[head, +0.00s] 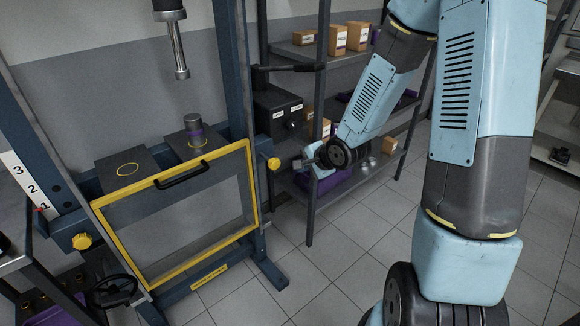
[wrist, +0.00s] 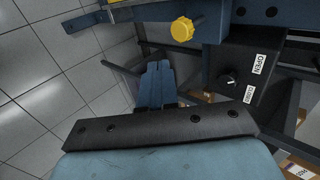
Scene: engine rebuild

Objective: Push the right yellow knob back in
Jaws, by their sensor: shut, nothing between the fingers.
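The right yellow knob (head: 273,163) is on the right post of the blue press frame, beside the yellow-edged guard (head: 180,225). In the wrist view the knob (wrist: 182,30) stands out from the blue frame on a short dark shaft. My gripper (head: 299,164) is a little to the right of the knob in the head view, apart from it. In the wrist view my gripper (wrist: 158,72) is shut and empty, its blue fingers together below and left of the knob. A second yellow knob (head: 82,241) is on the left post.
A dark control box (head: 280,112) is behind the right post; its OPEN and CLOSED labels show on the box in the wrist view (wrist: 232,80). A grey shelf rack (head: 322,80) with cardboard boxes stands behind my arm. Tiled floor (head: 340,265) is clear in front.

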